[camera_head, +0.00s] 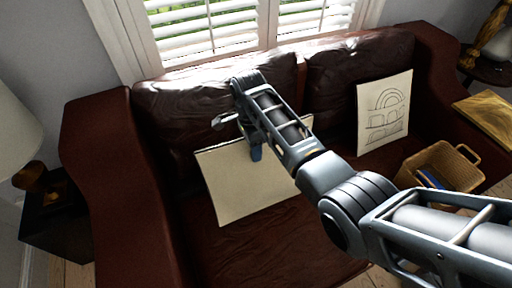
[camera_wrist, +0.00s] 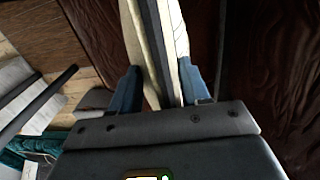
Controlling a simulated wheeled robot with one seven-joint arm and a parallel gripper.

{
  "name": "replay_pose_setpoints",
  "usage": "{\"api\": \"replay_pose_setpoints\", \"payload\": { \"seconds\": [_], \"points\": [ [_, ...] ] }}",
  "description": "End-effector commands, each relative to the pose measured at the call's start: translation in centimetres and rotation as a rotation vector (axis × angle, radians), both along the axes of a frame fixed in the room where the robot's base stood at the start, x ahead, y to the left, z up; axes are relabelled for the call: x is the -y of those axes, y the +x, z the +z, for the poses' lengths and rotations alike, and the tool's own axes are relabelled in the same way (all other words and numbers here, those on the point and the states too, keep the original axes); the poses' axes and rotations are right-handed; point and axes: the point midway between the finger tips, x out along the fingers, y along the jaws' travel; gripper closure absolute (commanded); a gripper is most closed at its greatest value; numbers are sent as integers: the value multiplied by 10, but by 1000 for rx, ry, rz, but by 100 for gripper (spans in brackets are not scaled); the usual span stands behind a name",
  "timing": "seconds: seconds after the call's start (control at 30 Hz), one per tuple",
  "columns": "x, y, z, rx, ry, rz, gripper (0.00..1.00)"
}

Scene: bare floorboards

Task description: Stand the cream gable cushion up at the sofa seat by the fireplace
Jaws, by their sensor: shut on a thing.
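A flat cream cushion (camera_head: 235,190) is at the left seat of the dark brown leather sofa (camera_head: 250,245), its plain face showing in the head view. It is tilted, with its upper edge near the backrest; I cannot tell whether its lower edge touches the seat. My gripper (camera_head: 256,150) is shut on it near the upper edge. In the wrist view the blue fingers of my gripper (camera_wrist: 160,88) are on both sides of the cushion's thin edge (camera_wrist: 150,45). Any gable drawing on it is hidden. The fireplace is not in view.
A second cream cushion (camera_head: 384,112) with an arched line drawing leans upright at the right seat. A wicker basket (camera_head: 450,165) with blue things stands in front of it. A lamp (camera_head: 15,135) stands left, and a shuttered window (camera_head: 230,30) is behind.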

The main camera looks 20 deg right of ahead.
Motion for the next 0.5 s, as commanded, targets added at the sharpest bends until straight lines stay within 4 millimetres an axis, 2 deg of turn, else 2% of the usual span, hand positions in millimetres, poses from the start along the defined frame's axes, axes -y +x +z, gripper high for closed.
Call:
{"api": "replay_pose_setpoints", "payload": {
  "seconds": [0.13,0.5],
  "points": [
    [0,11,-19,2,-1,0,100],
    [0,27,-44,2,0,0,100]
  ]
}}
